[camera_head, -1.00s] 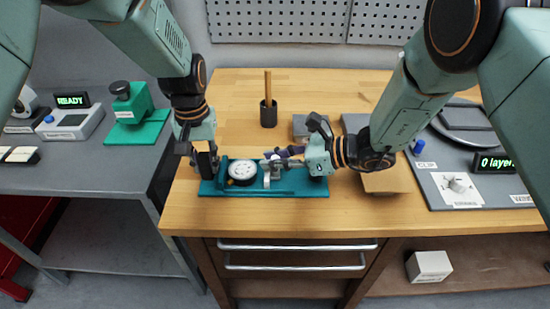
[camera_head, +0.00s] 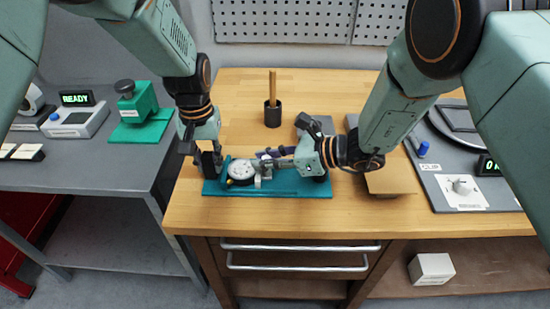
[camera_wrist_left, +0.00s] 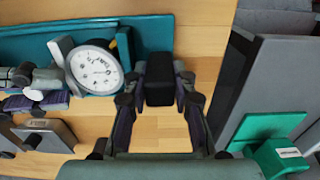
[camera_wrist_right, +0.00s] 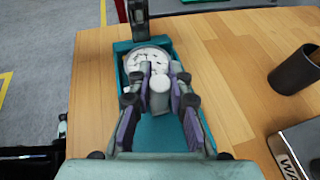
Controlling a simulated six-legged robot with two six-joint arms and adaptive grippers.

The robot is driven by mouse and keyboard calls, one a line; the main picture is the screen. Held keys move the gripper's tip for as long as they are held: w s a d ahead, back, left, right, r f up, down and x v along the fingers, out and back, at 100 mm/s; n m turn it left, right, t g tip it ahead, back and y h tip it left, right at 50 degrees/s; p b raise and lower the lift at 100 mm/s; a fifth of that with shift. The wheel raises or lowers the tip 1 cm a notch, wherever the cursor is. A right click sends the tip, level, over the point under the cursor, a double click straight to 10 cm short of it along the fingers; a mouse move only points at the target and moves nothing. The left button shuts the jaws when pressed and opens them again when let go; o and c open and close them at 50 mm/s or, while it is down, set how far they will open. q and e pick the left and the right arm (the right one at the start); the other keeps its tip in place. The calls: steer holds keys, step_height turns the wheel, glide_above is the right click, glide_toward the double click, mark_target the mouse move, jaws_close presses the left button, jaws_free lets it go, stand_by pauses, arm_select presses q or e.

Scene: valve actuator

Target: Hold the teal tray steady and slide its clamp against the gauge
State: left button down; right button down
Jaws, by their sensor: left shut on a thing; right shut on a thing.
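The teal tray (camera_head: 285,190) lies flat near the front left of the wooden table. A round white-faced gauge (camera_head: 241,171) sits in its left half. The grey clamp (camera_head: 258,181) stands right beside the gauge; its plate seems to meet the rim in the left wrist view (camera_wrist_left: 60,50), but I cannot tell if a thin gap is left. My left gripper (camera_head: 208,160) is shut on the black block (camera_wrist_left: 158,78) at the tray's left end. My right gripper (camera_head: 282,157) is shut on the clamp's light grey knob (camera_wrist_right: 159,95), partly hidden by the fingers.
A dark cup (camera_head: 272,116) with a wooden stick stands behind the tray. A brown box (camera_head: 391,180) and a grey panel with a white dial (camera_head: 461,187) lie to the right. A green device (camera_head: 138,108) stands on the grey side table. Bare wood is free in front.

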arm_select(q)
steer(key=shift+d+r, duration=0.1)
arm_select(e)
steer(key=c, duration=1.3)
jaws_free()
steer(key=shift+c, duration=0.2)
steer(key=shift+o, duration=0.7)
steer(key=v, duration=1.2)
arm_select(q)
steer(key=c, duration=1)
jaws_free()
